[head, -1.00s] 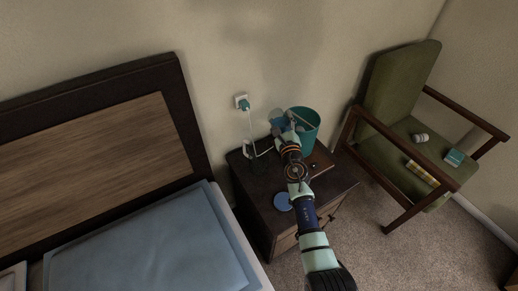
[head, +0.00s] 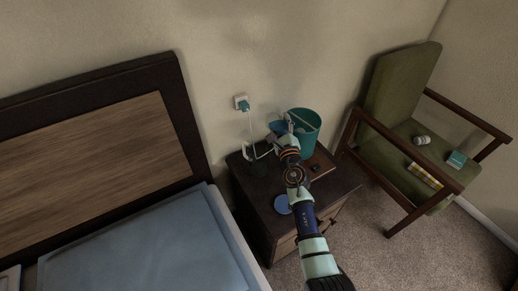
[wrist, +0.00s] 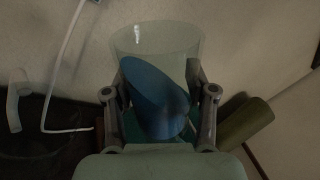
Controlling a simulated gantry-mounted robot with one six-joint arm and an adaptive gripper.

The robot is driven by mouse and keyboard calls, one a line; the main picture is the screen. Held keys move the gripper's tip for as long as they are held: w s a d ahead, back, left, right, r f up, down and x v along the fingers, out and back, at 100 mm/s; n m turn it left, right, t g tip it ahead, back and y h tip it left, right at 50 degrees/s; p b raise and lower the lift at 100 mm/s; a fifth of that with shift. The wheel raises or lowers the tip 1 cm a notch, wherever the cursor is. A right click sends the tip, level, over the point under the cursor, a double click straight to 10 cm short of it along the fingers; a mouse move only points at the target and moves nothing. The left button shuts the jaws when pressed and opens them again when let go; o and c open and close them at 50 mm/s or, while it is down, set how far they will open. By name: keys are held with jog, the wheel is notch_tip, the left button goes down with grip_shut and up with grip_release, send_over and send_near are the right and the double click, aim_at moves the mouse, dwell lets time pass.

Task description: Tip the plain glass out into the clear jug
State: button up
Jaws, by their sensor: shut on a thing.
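My gripper (head: 287,138) is shut on the plain glass, a clear tumbler (wrist: 155,42) whose wide rim shows above the fingers in the wrist view. A blue mass with a slanted oval face, apparently liquid (wrist: 155,98), sits inside it. The blue also shows at the gripper's left in the head view (head: 277,127). The glass is held over the back of the dark nightstand (head: 250,190). A faint see-through shape, apparently the clear jug (head: 259,167), stands on the nightstand left of my gripper. A clear curved part, perhaps its handle, shows in the wrist view (wrist: 17,98).
A teal bin (head: 309,124) stands close behind my gripper's right. A white cable runs from the wall plug (head: 243,104) to the nightstand. A blue coaster (head: 282,204) and a brown flat object (head: 321,162) lie there. A green armchair (head: 395,105) stands right.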

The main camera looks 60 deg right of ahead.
jog(key=shift+n, duration=0.3)
jog(key=shift+r+n+b, duration=0.35)
jog(key=shift+r+n, duration=0.05)
jog(key=shift+n, duration=0.5)
jog(key=shift+f+n+t+b, duration=0.35)
jog(key=shift+n+t+b, duration=0.05)
jog(key=shift+n+b, duration=0.6)
dwell(0.7)
jog(key=shift+r+n, duration=0.45)
jog(key=shift+n, duration=0.45)
dwell(1.2)
jog(key=shift+w+a+f+n+t+y+b, duration=0.15)
jog(key=shift+w+a+f+n+b, duration=0.15)
jog(key=shift+f+n+b, duration=0.4)
jog(key=shift+w+a+f+n+t+y+b, duration=0.2)
jog(key=shift+w+f+n+b, duration=0.15)
jog(key=shift+b, duration=0.5)
dwell(0.4)
jog(key=shift+a+f+n+b, duration=0.1)
jog(key=shift+f+n+b, duration=0.55)
jog(key=shift+b, duration=0.35)
